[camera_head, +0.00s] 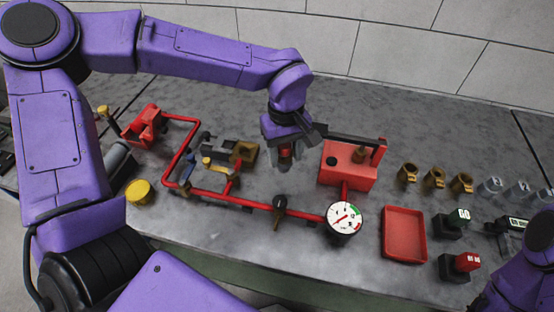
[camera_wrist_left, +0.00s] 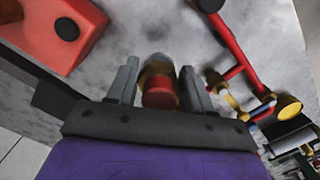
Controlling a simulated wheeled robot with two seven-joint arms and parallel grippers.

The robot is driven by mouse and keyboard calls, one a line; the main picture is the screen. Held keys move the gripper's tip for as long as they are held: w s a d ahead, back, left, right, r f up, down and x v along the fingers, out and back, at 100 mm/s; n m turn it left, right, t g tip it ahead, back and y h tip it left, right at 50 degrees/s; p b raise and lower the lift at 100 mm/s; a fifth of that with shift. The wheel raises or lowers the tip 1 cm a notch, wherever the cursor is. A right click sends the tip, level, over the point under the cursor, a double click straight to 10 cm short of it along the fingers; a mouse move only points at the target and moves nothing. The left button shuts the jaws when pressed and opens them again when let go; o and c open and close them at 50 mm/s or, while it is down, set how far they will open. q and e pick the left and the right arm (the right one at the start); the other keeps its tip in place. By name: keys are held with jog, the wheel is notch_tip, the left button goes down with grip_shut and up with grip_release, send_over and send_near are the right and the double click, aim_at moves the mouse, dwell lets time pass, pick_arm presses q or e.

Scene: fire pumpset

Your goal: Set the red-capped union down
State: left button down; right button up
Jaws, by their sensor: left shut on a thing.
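The red-capped union (camera_wrist_left: 158,88) is between the two fingers of my left gripper (camera_wrist_left: 158,85) in the left wrist view. Its red part faces the camera, with a brassy collar and a grey end beyond it. In the head view my left gripper (camera_head: 285,160) points down over the bench, between the red pump box and the brass fitting. The union (camera_head: 285,154) shows there only as a small red bit between the fingers. A gap to the bench cannot be judged exactly.
A red box (camera_head: 347,165) stands right of the gripper, with a red pipe run and pressure gauge (camera_head: 345,218) in front. A brass fitting (camera_head: 244,152) lies left. A red tray (camera_head: 404,235) is empty.

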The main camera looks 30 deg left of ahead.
pick_arm(q)
jog(key=shift+a+f, duration=0.7)
jog(key=shift+f, duration=0.1)
jog(key=f, duration=0.2)
jog(key=a+f+p, duration=0.1)
jog(key=f, duration=0.1)
jog(key=shift+w+f, duration=0.1)
jog(key=shift+f, duration=0.1)
jog(key=shift+s, duration=0.2)
jog(key=shift+c, duration=2.3)
grip_release()
jog(key=shift+f, duration=0.1)
notch_tip(320, 180, up, 12)
jog(key=shift+w+a+r+b, duration=0.2)
jog(key=shift+w+a+b, duration=0.1)
jog(key=shift+w+b, duration=0.1)
